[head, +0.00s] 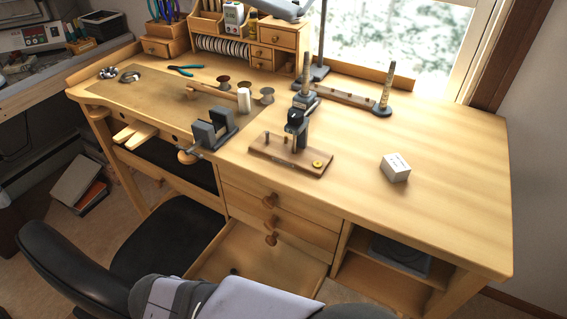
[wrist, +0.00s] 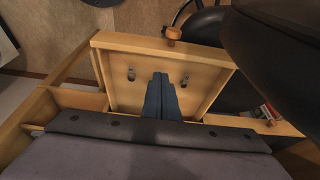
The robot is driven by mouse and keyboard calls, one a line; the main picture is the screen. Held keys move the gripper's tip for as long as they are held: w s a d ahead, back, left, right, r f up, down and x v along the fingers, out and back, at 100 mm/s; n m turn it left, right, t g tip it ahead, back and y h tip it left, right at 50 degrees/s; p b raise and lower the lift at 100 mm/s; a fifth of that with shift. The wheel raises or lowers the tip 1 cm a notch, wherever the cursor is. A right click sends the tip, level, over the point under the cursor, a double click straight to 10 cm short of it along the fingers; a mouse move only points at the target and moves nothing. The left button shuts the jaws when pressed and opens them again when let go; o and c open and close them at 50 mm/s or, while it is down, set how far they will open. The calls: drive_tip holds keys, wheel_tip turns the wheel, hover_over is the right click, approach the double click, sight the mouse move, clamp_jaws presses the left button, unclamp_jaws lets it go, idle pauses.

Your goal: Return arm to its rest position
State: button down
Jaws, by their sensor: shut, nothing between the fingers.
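My gripper (wrist: 160,78) shows in the wrist view as two dark blue-grey fingers, closed together with nothing between them. It points over the inside of an open wooden drawer (wrist: 115,42). In the head view the open drawer (head: 278,262) is the lowest one under the bench, pulled out towards the camera. Two small metallic items, one on the left (wrist: 131,73) and one on the right (wrist: 184,80), lie in the drawer on either side of the fingers. The fingers cannot be made out in the head view. Grey and white parts of my arm cover the bottom edge there.
The wooden workbench (head: 440,180) holds a small white box (head: 396,168), a wooden stand (head: 290,156), spools and pliers (head: 187,70). A black chair (head: 75,262) stands close on the left. The bench top's right side is mostly clear.

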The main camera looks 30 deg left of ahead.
drive_tip(key=w+d+r+g+h, duration=0.1)
drive_tip(key=w+d+g, duration=0.1)
drive_tip(key=w+d, duration=1.6)
drive_tip(key=s+d+g+y, duration=0.1)
drive_tip(key=s+d+g, duration=0.15)
drive_tip(key=d, duration=2.05)
wheel_tip(320, 180, up, 14)
drive_tip(key=p, duration=1.4)
drive_tip(key=shift+s+a+r+t, duration=0.2)
drive_tip(key=shift+s+t, duration=0.1)
drive_tip(key=shift+t, duration=0.05)
wheel_tip(320, 180, down, 32)
drive_tip(key=b, duration=3.2)
drive_tip(key=shift+f, duration=0.25)
